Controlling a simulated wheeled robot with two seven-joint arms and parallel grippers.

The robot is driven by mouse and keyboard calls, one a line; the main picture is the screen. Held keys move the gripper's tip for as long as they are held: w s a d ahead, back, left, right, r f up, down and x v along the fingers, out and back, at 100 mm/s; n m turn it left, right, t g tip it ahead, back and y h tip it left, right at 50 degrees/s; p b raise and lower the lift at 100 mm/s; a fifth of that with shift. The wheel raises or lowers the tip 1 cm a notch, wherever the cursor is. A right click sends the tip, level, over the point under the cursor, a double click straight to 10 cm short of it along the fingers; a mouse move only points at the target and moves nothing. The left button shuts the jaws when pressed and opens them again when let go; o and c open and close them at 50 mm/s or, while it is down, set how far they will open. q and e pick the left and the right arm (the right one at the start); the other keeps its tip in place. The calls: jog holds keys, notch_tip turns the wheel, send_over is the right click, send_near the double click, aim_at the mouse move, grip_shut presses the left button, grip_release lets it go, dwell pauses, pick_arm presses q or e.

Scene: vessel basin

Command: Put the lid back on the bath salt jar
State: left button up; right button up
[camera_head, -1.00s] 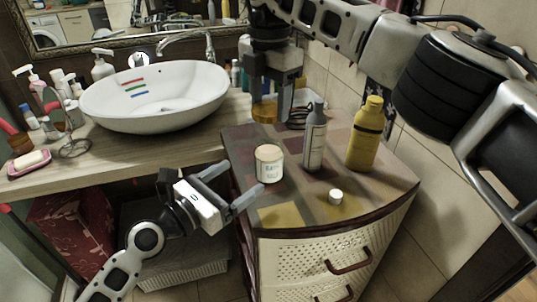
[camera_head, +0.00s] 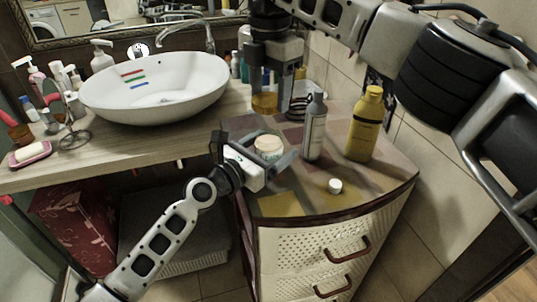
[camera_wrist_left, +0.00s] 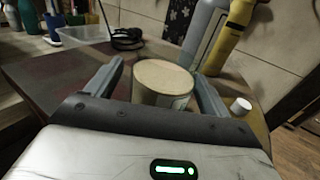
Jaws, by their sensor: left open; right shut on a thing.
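The bath salt jar (camera_head: 268,147) is a short cream jar with a pale, flat-looking top. It stands upright on the cabinet top (camera_head: 370,180). My left gripper (camera_head: 273,144) is open, with one finger on either side of the jar. The left wrist view shows the jar (camera_wrist_left: 162,82) between the two spread fingers, with no clear contact. My right gripper (camera_head: 267,90) is shut on a round amber-coloured thing (camera_head: 264,103) behind the jar. I cannot tell surely whether this is the lid. The right fingertips are partly hard to make out.
A grey bottle (camera_head: 314,128) and a yellow bottle (camera_head: 365,125) stand right of the jar. A small white cap (camera_head: 335,186) lies in front of them. A white basin (camera_head: 155,95) is at the left.

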pick_arm(q)
jog(key=shift+x, duration=0.8)
jog(key=shift+c, duration=0.3)
jog(key=c, duration=1.4)
pick_arm(e)
send_over(270, 135)
jog(key=shift+f, duration=2.5)
jog(key=shift+f, duration=0.9)
jog(key=shift+f, duration=0.55)
